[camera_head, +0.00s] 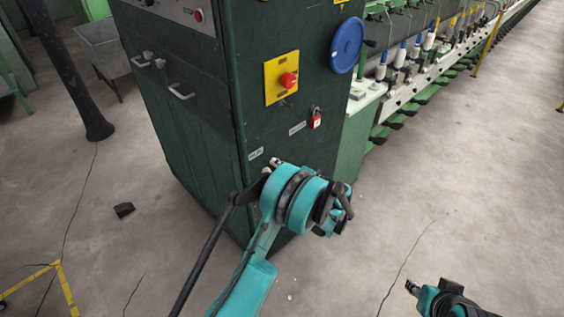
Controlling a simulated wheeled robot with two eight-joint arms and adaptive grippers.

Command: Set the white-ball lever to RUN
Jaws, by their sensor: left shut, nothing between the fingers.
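The white-ball lever cannot be made out with certainty. A small pale piece (276,161) shows just above my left wrist, against the dark green cabinet, and I cannot tell whether it is the ball. A small white label (256,153) is beside it, its text too small to read. My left gripper (344,208) is in front of the cabinet's lower corner, shut and empty. My teal wrist hides part of the cabinet face behind it. My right gripper (413,288) is at the lower right over bare floor, away from the cabinet; its fingers are too small to judge.
The dark green cabinet (190,130) carries a yellow plate with a red button (288,80), a red padlock (316,120) and a blue disc (347,45). A spinning frame (430,65) runs off to the upper right.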

